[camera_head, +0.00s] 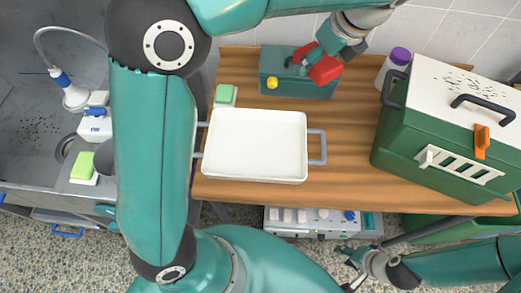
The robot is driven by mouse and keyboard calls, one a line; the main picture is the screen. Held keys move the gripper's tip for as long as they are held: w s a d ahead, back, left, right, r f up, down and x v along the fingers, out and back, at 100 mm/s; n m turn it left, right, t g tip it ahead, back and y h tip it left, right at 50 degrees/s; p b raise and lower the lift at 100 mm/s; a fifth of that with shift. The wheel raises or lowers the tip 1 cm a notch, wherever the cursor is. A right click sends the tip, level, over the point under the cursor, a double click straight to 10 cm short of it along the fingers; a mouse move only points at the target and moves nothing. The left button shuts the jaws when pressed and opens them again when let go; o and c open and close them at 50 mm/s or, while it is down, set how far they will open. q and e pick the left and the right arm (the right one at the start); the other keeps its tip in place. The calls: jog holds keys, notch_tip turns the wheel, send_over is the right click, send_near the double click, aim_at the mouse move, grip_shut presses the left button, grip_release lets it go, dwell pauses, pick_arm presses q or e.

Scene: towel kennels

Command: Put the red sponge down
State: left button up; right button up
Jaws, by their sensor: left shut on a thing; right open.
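The red sponge (326,70) is a small red block at the top centre of the head view. My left gripper (312,62) is shut on it, reaching in from above right. The sponge overlaps the right part of a teal box (283,88) at the back of the wooden table (345,150); I cannot tell how high above the box it is. My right gripper (356,267) is open and empty, low at the bottom right, in front of the table.
A white tray (257,145) with grey handles stands on the table. A green sponge (224,93) lies behind it. A purple-capped bottle (399,57) and a large green carrier (425,155) with a white lid stand right. Bare wood shows between tray and carrier.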

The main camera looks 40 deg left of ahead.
pick_arm(q)
jog(key=s+a+f+n+g+b, duration=0.2)
jog(key=s+a+f+n+b, duration=0.5)
jog(key=s, duration=0.4)
jog(key=m+b, duration=0.1)
jog(key=b, duration=0.1)
send_over(254, 147)
jog(key=d, duration=0.1)
notch_tip(254, 147, down, 14)
jog(key=shift+f, duration=2.75)
jog(key=shift+f+b, duration=0.1)
jog(key=shift+b, duration=0.25)
jog(key=o, duration=1.1)
jog(key=shift+w, duration=0.1)
